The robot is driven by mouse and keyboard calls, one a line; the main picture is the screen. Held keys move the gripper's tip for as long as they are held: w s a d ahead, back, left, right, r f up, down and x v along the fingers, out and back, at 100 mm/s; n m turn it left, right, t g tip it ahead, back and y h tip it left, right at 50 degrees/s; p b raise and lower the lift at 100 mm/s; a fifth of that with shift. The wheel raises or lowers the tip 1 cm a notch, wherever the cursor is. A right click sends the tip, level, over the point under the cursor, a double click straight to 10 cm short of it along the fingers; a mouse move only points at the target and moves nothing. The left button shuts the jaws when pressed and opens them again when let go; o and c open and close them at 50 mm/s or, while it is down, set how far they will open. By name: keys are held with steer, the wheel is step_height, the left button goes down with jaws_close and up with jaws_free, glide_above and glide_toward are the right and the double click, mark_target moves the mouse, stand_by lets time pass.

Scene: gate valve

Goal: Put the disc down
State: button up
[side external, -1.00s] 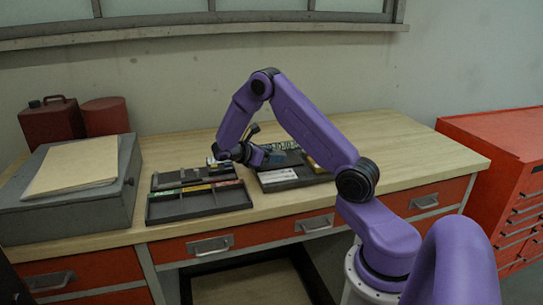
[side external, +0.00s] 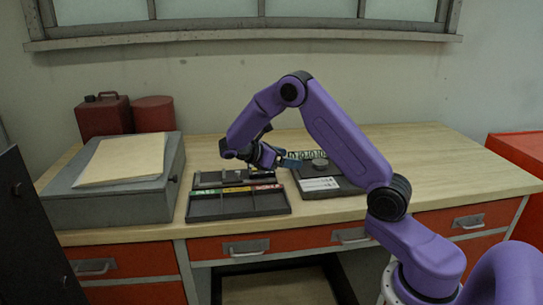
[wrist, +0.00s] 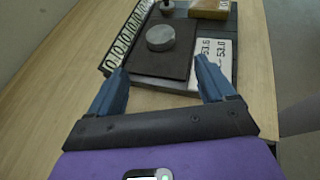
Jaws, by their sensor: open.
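The disc is a grey round piece (side external: 319,162). It lies flat on a dark square pad, and it also shows in the wrist view (wrist: 160,38). The pad (wrist: 148,65) lies on a dark board (side external: 345,186). My gripper (side external: 292,160) is to the left of the disc in the side view. In the wrist view its two blue fingers (wrist: 160,66) are spread apart with nothing between them, and the disc lies beyond the tips, clear of both.
A white card with figures (wrist: 214,58) and a brown block (wrist: 209,9) lie on the board, with a marked strip (wrist: 128,35) along one edge. A divided tray (side external: 238,204) stands left of it. A grey box (side external: 115,190) is farther left. The bench's right side is clear.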

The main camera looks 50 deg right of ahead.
steer(key=s+a+r+t+y, duration=0.2)
steer(key=a+r+t, duration=0.1)
steer(key=a, duration=0.9)
steer(key=s+a+t+y, duration=0.1)
steer(key=s+a+y, duration=0.2)
steer(key=s+a, duration=0.2)
steer(key=s+a+t+y, duration=0.1)
steer(key=s+a+y, duration=0.2)
steer(key=s+a, duration=0.3)
steer(key=s, duration=0.5)
steer(key=shift+t, duration=0.4)
steer(key=shift+o, duration=0.5)
steer(key=s+a+y, duration=0.1)
steer(key=s+y, duration=0.3)
steer(key=s, duration=0.7)
steer(key=shift+s+a+f+m+y, duration=0.3)
steer(key=shift+s+a+f, duration=0.1)
